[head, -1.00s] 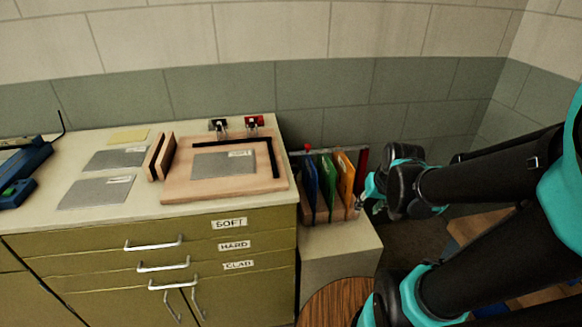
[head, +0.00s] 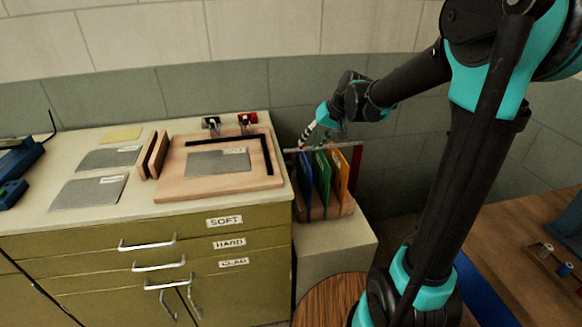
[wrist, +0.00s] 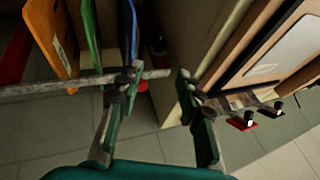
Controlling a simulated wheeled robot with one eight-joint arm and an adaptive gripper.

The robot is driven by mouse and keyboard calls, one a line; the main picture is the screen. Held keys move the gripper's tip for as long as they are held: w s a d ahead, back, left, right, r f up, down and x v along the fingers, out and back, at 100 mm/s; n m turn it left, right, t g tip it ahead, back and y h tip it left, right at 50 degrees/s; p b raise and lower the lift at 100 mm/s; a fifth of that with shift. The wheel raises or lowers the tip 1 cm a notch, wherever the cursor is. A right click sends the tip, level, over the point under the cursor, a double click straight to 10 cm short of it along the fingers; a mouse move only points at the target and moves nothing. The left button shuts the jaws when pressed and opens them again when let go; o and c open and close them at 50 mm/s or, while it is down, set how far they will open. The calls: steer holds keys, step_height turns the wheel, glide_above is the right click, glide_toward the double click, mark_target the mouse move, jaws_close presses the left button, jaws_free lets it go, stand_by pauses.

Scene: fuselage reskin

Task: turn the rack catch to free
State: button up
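The rack (head: 325,210) stands on a pale pedestal right of the cabinet and holds blue (head: 306,180), green (head: 322,178) and orange (head: 341,175) panels upright. A grey bar (head: 346,146) runs across its top; in the wrist view the bar (wrist: 60,86) ends between my fingers. My gripper (head: 304,142) is at the bar's left end, and its open fingers show in the wrist view (wrist: 160,80). The left finger overlaps the bar; I cannot tell whether it touches. The red catch knob is hidden behind my gripper in the head view.
The cabinet top (head: 60,222) is close on the left, with a wooden board (head: 170,190), grey sheets and two small clamps (head: 247,120) at its back edge. The wall is close behind the rack. A brown table (head: 510,235) stands at the right.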

mark_target(290, 167)
steer(key=x, duration=1.6)
steer(key=shift+a+f, duration=0.15)
steer(key=shift+f, duration=0.05)
steer(key=shift+c, duration=0.3)
jaws_close()
steer(key=shift+a+h, duration=0.15)
steer(key=shift+h, duration=0.45)
steer(key=shift+n+t+h, duration=0.3)
steer(key=shift+t+h, duration=0.1)
steer(key=shift+h, duration=0.4)
steer(key=shift+o, duration=0.3)
jaws_free()
steer(key=shift+r, duration=0.1)
